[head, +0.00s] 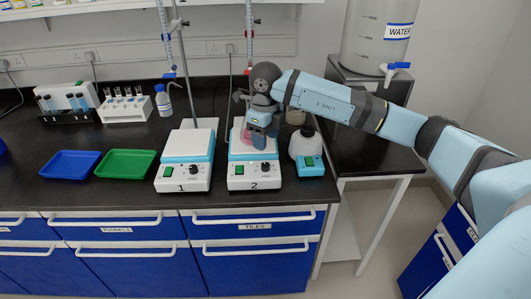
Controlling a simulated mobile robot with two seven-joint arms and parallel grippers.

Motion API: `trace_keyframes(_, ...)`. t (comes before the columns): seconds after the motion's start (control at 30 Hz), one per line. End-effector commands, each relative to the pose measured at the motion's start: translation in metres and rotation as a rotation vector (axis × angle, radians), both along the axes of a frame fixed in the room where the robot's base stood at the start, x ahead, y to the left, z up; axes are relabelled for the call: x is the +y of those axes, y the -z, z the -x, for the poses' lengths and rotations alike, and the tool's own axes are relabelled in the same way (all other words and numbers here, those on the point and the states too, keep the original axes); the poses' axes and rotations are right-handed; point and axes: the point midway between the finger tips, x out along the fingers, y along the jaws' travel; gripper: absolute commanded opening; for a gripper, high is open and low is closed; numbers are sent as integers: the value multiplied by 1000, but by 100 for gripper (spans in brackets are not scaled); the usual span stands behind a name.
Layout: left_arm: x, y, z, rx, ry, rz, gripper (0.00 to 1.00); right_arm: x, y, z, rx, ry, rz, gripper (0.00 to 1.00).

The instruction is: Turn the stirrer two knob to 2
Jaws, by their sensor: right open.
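Stirrer two (239,182) is a white and blue hotplate marked "2" near the front edge of the black bench. My left gripper is out of view.
Stirrer one (182,184) stands to the left. Thin stands with clamped glass tubes rise behind both stirrers. Blue (70,164) and green (125,163) trays lie further left. A water container (379,35) is at the back right.

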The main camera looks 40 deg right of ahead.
Motion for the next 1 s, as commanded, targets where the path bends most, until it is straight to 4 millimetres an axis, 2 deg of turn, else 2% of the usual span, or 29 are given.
trace_keyframes(0.1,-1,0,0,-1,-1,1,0,0,-23,0,-3,-1,0,54)
trace_keyframes(0.3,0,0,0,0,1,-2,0,0,-43,0,-1,0,0,54)
trace_keyframes(0.87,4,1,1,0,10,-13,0,0,-46,0,0,0,-1,54)
trace_keyframes(1.0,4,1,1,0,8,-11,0,10,-38,2,7,-15,-38,54)
